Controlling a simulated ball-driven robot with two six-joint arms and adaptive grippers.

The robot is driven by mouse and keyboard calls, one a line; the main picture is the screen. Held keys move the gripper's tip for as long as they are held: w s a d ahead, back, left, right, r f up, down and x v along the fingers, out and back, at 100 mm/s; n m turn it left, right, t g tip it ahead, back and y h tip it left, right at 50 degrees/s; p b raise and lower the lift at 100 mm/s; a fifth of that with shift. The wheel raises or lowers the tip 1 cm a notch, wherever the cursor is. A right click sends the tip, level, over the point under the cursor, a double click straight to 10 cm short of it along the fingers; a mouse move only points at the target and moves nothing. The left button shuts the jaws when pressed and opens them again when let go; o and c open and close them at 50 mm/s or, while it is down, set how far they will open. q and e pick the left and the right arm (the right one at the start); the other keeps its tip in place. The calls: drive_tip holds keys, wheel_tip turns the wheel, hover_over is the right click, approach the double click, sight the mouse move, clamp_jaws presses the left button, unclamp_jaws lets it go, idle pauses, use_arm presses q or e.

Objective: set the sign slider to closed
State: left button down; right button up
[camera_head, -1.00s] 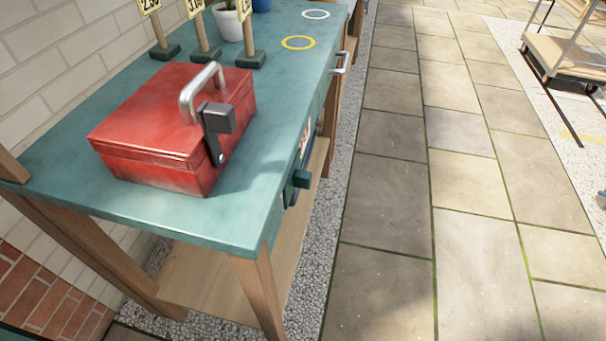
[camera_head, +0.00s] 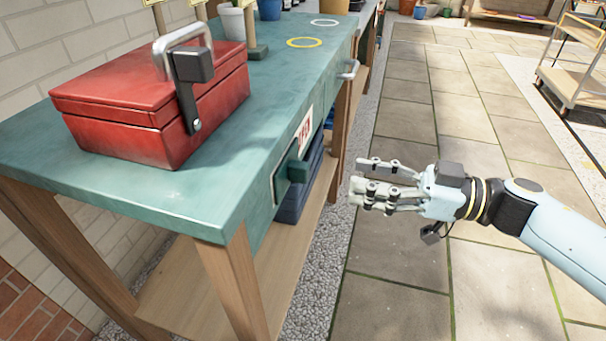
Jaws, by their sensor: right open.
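The sign slider is on the front face of the green bench. Its dark green knob (camera_head: 297,171) sticks out from a plate, and a white sign with red lettering (camera_head: 304,132) shows beside it. The lettering is too small and slanted to read surely. My right gripper (camera_head: 363,180) is to the right of the knob, over the paving, pointing left toward the bench front. Its fingers are apart and empty, and it does not touch the knob. My left gripper is not in view.
A red toolbox (camera_head: 150,105) with a metal handle stands on the bench top (camera_head: 200,195). A metal drawer handle (camera_head: 348,70) sticks out farther along the front. A blue stack (camera_head: 305,190) sits on the lower shelf. The paving to the right is clear; a cart (camera_head: 570,85) stands far right.

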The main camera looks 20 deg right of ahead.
sight(309, 166)
drive_tip(key=x, duration=0.3)
drive_tip(key=shift+w+a+r, duration=0.1)
drive_tip(key=shift+w+a, duration=0.05)
drive_tip(key=shift+a, duration=0.05)
drive_tip(key=x, duration=0.5)
drive_tip(key=shift+w+a+b, duration=0.15)
drive_tip(key=shift+b, duration=0.2)
drive_tip(key=shift+w+a, duration=0.2)
drive_tip(key=shift+a, duration=0.05)
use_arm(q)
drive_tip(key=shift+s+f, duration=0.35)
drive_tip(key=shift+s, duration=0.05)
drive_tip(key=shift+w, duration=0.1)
use_arm(e)
drive_tip(key=shift+c, duration=0.4)
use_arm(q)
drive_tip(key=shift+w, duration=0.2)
use_arm(e)
clamp_jaws()
